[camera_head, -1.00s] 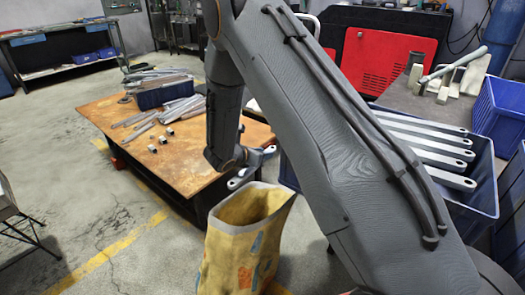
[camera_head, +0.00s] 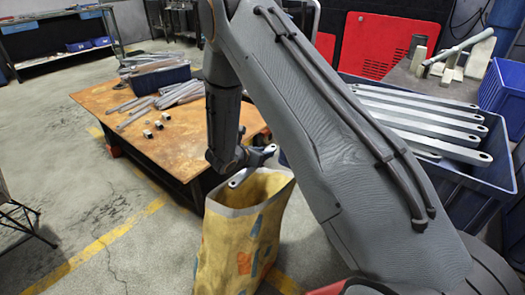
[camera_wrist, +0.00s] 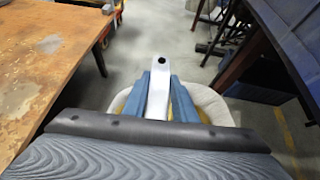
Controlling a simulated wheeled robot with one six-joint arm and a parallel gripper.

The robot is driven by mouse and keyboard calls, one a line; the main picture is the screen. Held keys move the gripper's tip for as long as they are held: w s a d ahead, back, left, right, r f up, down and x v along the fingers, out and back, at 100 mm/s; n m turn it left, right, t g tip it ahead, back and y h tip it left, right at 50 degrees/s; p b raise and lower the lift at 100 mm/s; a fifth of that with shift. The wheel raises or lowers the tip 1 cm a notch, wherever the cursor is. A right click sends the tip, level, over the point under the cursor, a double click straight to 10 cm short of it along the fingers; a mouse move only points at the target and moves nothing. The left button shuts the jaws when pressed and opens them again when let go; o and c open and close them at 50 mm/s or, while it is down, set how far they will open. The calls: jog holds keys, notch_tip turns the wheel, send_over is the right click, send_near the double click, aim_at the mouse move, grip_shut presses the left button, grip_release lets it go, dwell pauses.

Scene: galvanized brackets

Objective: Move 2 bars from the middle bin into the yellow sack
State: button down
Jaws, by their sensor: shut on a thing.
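My gripper (camera_head: 259,157) is shut on a pale metal bar (camera_head: 240,177) at the mouth of the yellow sack (camera_head: 238,245). In the wrist view the bar (camera_wrist: 160,88) lies between my two blue fingers, with its holed end sticking out beyond them. The sack's pale rim (camera_wrist: 213,106) shows below and around the fingers there. The sack stands open on the floor; its inside is mostly hidden. More bars (camera_head: 425,127) lie side by side in a blue bin (camera_head: 462,178) at the right, partly hidden by my arm.
A worktable (camera_head: 160,150) with a rusty brown top stands left of the sack. It carries a blue bin (camera_head: 160,80), loose bars and small metal pieces. Another blue bin (camera_head: 503,105) is at the far right. Open floor lies at the left.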

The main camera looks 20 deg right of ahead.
aim_at(253, 172)
notch_tip(253, 172, down, 8)
jog(key=b, duration=0.4)
jog(key=shift+f+b, duration=0.15)
jog(key=shift+b, duration=0.25)
jog(key=c, duration=1.4)
grip_release()
jog(key=shift+a, duration=0.1)
jog(key=v, duration=0.7)
jog(key=shift+s+a+r+p, duration=0.2)
jog(key=shift+s+p, duration=0.05)
jog(key=shift+p, duration=0.05)
